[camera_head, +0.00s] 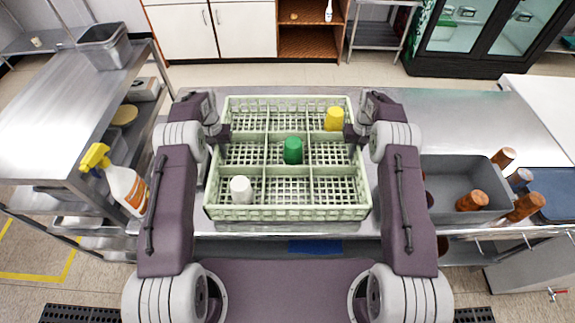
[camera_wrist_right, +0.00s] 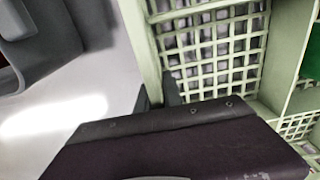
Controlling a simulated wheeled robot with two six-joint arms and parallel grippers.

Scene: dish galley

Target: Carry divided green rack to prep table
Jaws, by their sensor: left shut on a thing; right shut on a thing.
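The divided green rack (camera_head: 288,212) is a pale green lattice crate with several compartments, in front of me over the steel table (camera_head: 430,108). It holds a yellow cup (camera_head: 334,119) at the back right, a green cup (camera_head: 292,150) in the middle and a white cup (camera_head: 241,189) at the front left. My left gripper (camera_head: 222,132) is shut on the rack's left wall. My right gripper (camera_head: 352,134) is shut on its right wall. In the right wrist view the rack (camera_wrist_right: 150,50) fills the right side, with its wall at the jaws. I cannot tell whether the rack touches the table.
A spray bottle (camera_head: 125,185) and a steel shelf cart (camera_head: 60,95) are on the left. The tabletop behind the bin looks clear.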

